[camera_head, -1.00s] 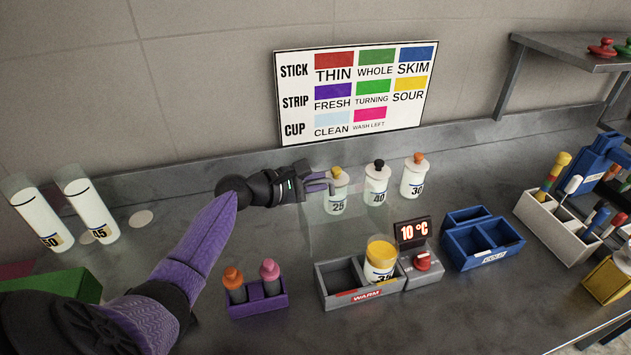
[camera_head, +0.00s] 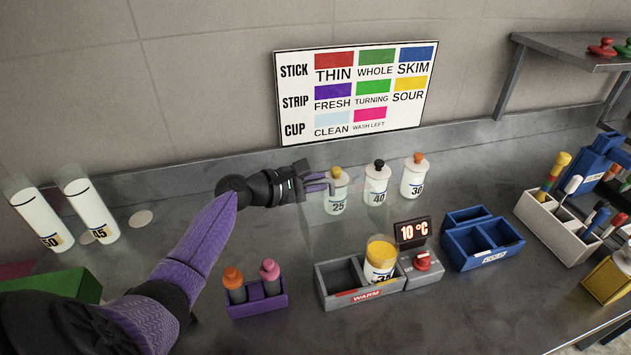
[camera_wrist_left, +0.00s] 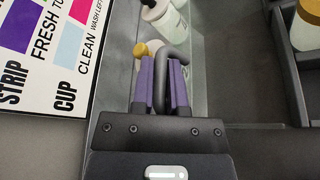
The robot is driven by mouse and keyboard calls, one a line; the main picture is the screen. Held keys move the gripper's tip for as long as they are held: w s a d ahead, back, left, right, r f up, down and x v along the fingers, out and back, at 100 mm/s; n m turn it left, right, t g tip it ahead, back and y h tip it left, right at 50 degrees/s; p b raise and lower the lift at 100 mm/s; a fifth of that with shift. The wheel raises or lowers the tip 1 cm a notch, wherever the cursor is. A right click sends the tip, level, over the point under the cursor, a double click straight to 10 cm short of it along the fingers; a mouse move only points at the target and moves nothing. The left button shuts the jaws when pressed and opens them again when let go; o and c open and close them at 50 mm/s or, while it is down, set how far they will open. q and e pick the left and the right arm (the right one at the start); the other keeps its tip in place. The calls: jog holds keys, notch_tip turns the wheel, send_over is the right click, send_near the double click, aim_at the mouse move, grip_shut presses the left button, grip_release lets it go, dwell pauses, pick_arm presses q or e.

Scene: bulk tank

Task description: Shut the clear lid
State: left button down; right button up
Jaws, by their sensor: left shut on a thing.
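The clear lid (camera_head: 325,228) stands raised behind the warm box (camera_head: 336,300), and its see-through panel is hard to make out in the head view. My left gripper (camera_head: 329,184) is at the panel's upper edge, shut on its handle. In the left wrist view the dark bent handle (camera_wrist_left: 176,62) sits between the purple fingers of my left gripper (camera_wrist_left: 165,85), with the clear panel (camera_wrist_left: 228,65) to the right. The warm box's right compartment holds a yellow-topped cup (camera_head: 380,262); its other compartment looks empty. My right gripper is not in view.
Bottles marked 25 (camera_head: 336,192), 40 (camera_head: 377,184) and 30 (camera_head: 413,178) stand behind the lid. A 10 °C control unit (camera_head: 420,265) adjoins the box. A purple holder (camera_head: 258,303) with two capped tubes is left, a blue bin (camera_head: 484,248) right.

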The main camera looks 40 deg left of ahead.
pick_arm(q)
jog(key=shift+s+p, duration=0.1)
jog(key=shift+p, duration=0.2)
jog(key=s+d+r+m+t+p, duration=0.2)
jog(key=s+d+r+m, duration=0.1)
jog(key=s+d+m, duration=0.1)
jog(key=shift+s+d+r+m+t+y, duration=0.35)
jog(key=shift+d+m, duration=0.35)
jog(key=shift+d, duration=0.35)
jog(key=c, duration=0.6)
grip_release()
jog(key=shift+r, duration=0.1)
jog(key=shift+c, duration=0.2)
jog(key=shift+s, duration=0.1)
